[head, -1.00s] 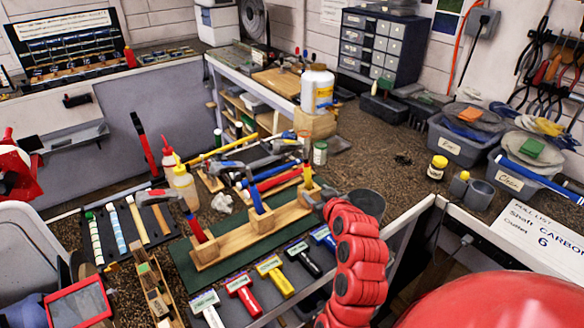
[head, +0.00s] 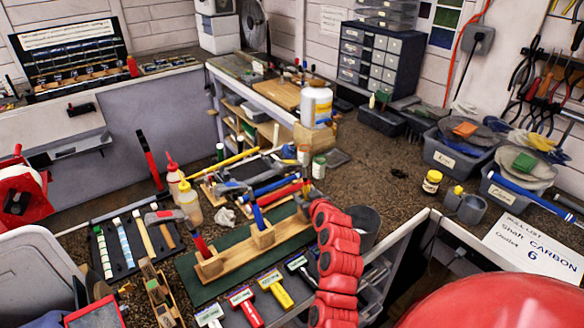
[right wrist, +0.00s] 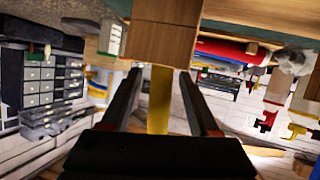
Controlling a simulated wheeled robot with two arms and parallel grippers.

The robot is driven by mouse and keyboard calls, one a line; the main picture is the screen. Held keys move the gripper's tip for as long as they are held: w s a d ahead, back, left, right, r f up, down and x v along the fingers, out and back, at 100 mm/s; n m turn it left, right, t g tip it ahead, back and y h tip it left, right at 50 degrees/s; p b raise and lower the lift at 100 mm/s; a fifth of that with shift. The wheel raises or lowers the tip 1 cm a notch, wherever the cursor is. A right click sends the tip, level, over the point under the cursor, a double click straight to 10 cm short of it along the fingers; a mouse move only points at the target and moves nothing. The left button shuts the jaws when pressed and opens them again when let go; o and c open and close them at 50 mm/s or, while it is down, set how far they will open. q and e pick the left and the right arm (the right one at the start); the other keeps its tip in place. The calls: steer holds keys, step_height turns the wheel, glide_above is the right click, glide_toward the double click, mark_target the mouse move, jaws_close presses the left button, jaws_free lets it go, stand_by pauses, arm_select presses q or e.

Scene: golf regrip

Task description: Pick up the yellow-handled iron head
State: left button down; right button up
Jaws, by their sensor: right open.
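The yellow-handled iron head stands in the wooden rack (head: 236,252), at its far right end in the head view. Its grey head (head: 289,153) is at the top and its yellow handle (right wrist: 159,100) rises from a wood block (right wrist: 165,45) in the right wrist view. My right gripper (right wrist: 161,76) is open, with its two dark fingers on either side of the yellow handle. In the head view the right gripper (head: 303,203) is small and partly hidden by my red arm. The left gripper is not in view.
Blue-handled (head: 257,215) and red-handled (head: 201,244) iron heads stand in the same rack, left of the yellow one. A grey cup (head: 364,222) is close right of my arm. Glue bottles (head: 188,200) stand at the left.

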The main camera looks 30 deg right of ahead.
steer(key=shift+w+d+f, duration=0.15)
steer(key=shift+w+f, duration=0.2)
steer(key=shift+w, duration=0.3)
jaws_close()
